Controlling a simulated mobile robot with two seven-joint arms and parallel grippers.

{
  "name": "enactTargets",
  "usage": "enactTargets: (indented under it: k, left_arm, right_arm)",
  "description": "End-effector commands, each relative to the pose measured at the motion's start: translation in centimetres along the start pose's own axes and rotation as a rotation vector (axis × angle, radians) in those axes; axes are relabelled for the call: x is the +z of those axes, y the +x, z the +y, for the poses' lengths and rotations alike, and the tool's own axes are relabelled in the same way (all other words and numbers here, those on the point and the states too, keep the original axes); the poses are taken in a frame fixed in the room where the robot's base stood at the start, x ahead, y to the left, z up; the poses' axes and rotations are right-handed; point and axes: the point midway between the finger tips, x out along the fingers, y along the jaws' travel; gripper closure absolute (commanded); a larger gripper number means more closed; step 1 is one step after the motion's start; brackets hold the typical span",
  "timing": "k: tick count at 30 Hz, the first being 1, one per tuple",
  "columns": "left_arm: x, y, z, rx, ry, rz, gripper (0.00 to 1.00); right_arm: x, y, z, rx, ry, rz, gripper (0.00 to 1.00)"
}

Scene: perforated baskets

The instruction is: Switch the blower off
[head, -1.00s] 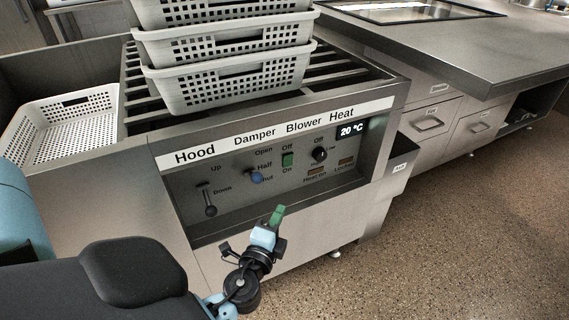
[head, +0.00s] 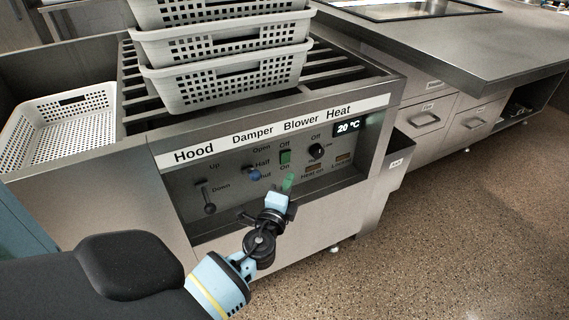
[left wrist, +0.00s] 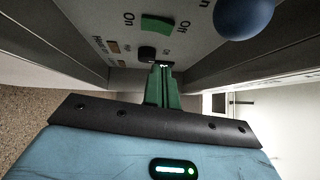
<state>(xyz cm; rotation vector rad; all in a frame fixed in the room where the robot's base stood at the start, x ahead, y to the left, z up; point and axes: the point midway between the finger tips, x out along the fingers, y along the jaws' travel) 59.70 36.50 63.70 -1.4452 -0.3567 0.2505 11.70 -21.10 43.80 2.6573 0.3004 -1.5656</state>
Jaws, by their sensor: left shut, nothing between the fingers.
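The blower switch (head: 285,157) is a green rocker on the control panel under the "Blower" label, with "Off" above it and "On" below. It also shows in the left wrist view (left wrist: 158,25), beside the blue damper knob (left wrist: 243,16). My left gripper (head: 288,181) has green fingers, shut and empty, just below the switch and in front of the panel. In the left wrist view the fingertips (left wrist: 162,68) point at the panel, and they look apart from the switch. Which side of the rocker is pressed is too small to tell. My right gripper is not in view.
The panel also holds the hood lever (head: 207,197), the heat knob (head: 317,151) and a "20 °C" display (head: 347,126). A recess frame surrounds the panel. Stacked white baskets (head: 220,85) stand above on a slatted rack. Open floor (head: 460,230) lies to the right.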

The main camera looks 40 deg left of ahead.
Motion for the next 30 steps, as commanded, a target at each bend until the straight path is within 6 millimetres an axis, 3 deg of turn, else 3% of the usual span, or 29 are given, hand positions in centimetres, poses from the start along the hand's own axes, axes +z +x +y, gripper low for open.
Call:
enactTargets:
  k: [5, 10, 30]
  left_arm:
    - [0.1, 3.4, -0.1, -0.001, 0.0, -0.001, 1.0]
    - [1.9, 4.8, -0.1, -0.001, 0.001, -0.001, 1.0]
    - [3.1, 6.0, 0.0, 0.0, -0.001, 0.0, 1.0]
  right_arm:
    - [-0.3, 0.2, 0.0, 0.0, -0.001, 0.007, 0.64]
    - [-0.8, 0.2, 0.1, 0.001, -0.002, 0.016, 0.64]
    - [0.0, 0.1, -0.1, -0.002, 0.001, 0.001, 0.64]
